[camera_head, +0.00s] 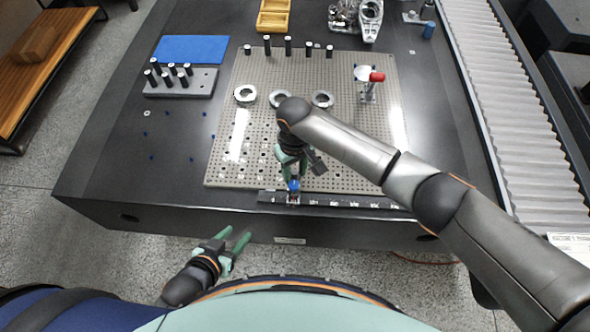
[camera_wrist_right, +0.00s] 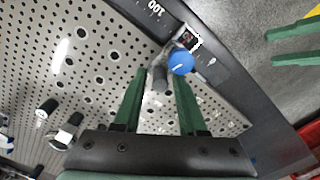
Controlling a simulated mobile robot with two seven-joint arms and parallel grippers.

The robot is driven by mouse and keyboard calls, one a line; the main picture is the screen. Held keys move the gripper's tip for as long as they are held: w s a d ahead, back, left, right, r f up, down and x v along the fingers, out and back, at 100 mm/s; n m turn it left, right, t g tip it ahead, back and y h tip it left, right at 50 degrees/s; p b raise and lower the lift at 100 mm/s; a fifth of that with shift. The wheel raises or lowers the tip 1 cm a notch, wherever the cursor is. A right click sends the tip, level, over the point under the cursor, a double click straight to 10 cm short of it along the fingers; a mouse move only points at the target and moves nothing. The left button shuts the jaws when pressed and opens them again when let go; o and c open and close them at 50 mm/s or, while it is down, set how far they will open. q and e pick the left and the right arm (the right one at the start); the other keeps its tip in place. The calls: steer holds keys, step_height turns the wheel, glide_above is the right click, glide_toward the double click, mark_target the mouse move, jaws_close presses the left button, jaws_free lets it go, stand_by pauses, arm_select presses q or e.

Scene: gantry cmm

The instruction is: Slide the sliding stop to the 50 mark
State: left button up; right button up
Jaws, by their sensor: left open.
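A dark rail (camera_head: 345,202) with white scale marks runs along the front edge of the perforated plate. The sliding stop, with its blue knob (camera_head: 294,185), sits on the rail's left part. In the right wrist view the blue knob (camera_wrist_right: 181,62) and a grey post (camera_wrist_right: 160,78) show between the 0 and 100 marks. My right gripper (camera_head: 292,170) points down at the stop. Its two green fingers (camera_wrist_right: 158,85) are apart, with the grey post near the gap between their tips; contact cannot be told. My left gripper (camera_head: 238,240) is open and empty, in front of the table.
The perforated plate (camera_head: 225,170) carries several metal rings, black posts and a red-tipped probe stand (camera_head: 368,90). A grey block with pegs (camera_head: 180,85) and a blue mat (camera_head: 190,49) lie at left. The rail's right part is free of other objects.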

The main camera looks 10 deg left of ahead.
mark_target(295, 173)
steer(key=shift+o, duration=0.7)
step_height(295, 173, up, 12)
steer(key=p, duration=0.1)
steer(key=shift+r, duration=0.25)
steer(key=shift+s, duration=0.1)
